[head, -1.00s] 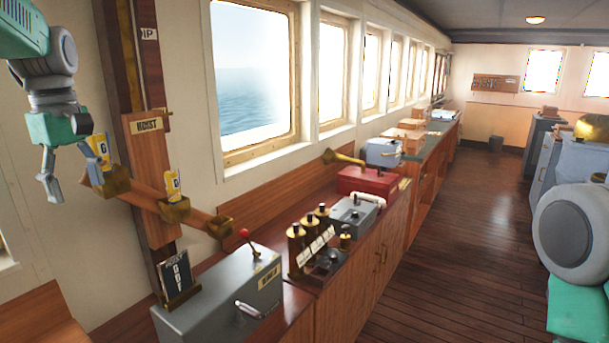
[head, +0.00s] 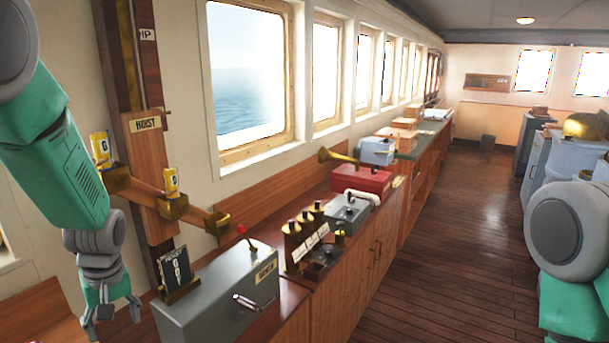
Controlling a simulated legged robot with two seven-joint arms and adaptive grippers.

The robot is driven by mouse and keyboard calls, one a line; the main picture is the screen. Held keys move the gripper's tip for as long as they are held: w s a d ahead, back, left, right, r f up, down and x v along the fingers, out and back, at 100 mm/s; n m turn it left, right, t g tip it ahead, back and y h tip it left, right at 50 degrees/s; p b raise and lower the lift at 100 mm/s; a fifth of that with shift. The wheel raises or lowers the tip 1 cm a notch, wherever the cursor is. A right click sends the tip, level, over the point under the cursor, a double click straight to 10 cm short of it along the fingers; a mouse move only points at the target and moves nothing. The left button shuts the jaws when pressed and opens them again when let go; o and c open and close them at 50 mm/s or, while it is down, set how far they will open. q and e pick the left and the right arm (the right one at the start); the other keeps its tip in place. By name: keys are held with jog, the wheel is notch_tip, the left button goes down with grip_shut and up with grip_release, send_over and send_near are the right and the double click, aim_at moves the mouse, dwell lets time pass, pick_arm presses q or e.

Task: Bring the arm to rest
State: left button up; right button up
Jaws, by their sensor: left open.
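My left arm comes down from the upper left in the head view. My left gripper (head: 112,318) hangs low at the bottom left, fingers apart and empty. It is below the hoist's wooden crossbar (head: 150,193) and left of the grey box (head: 215,300), apart from the crossbar. A yellow card (head: 99,148) stands in the crossbar's left brass holder, and another yellow card (head: 171,182) stands in the middle one. The right brass holder (head: 216,222) looks empty. My right gripper is out of view.
The wooden floor (head: 440,240) at centre right is clear.

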pick_arm(q)
jog(key=s+d+f+m, duration=0.35)
jog(key=s+f, duration=0.45)
jog(key=f, duration=0.4)
jog(key=s+d+f+m+h, duration=0.1)
jog(key=s+d+f+m, duration=0.25)
jog(key=s, duration=0.55)
jog(key=s+d+f+m, duration=0.3)
jog(key=s+d+f, duration=0.15)
jog(key=s, duration=0.55)
notch_tip(320, 180, down, 17)
jog(key=b, duration=1.7)
jog(key=shift+w+d+r+m+t+h, duration=0.15)
jog(key=shift+w+d+m+t+h, duration=0.05)
jog(key=shift+d+m+t+h, duration=0.1)
